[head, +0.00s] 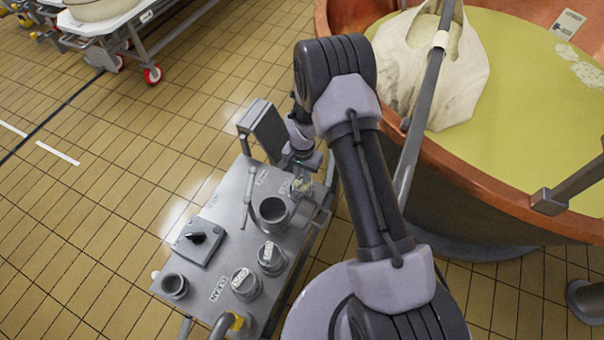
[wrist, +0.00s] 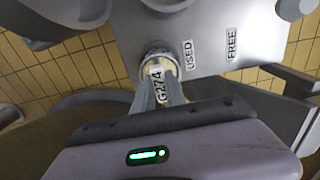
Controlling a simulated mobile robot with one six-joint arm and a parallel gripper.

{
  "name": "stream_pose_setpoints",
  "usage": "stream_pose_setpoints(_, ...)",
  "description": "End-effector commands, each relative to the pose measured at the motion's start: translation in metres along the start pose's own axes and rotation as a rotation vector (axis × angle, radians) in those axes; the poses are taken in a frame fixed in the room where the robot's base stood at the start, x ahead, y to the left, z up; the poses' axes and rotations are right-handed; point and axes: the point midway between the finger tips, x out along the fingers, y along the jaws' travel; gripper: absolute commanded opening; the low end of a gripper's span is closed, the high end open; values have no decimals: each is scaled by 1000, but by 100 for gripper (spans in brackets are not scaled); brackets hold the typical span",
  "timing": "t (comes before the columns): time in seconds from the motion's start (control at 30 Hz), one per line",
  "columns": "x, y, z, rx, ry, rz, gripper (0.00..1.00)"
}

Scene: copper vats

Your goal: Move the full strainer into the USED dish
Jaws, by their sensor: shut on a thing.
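My gripper (wrist: 158,92) is shut on a small strainer (wrist: 161,66) tagged G274, with yellowish stuff showing at its rim. The USED label (wrist: 188,55) is on the steel panel just right of the strainer in the wrist view, and the FREE label (wrist: 232,44) is further right. In the head view my gripper (head: 301,166) is low over the panel's far right corner, near the USED label (head: 285,187). The strainer (head: 302,186) shows small and unclear there. I cannot tell whether it sits in the USED dish or hovers over it.
The steel panel (head: 226,192) carries an open round housing (head: 272,213), two labelled round pieces (head: 245,283), a black knob (head: 197,238) and an upright grey box (head: 262,129). A copper vat (head: 460,185) stands close on the right.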

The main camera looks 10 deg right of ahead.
Motion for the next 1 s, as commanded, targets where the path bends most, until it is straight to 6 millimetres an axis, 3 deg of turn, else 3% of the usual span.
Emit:
stream_pose_setpoints(0.4,4,0,0,0,0,0,0)
stream_pose_setpoints(0.43,4,0,0,0,0,0,20)
stream_pose_setpoints(0.53,4,0,0,0,0,0,39)
stream_pose_setpoints(0.57,4,0,0,0,0,0,41)
stream_pose_setpoints(0.87,2,0,0,0,0,0,41)
stream_pose_setpoints(1.0,-22,0,-1,1,1,-1,41)
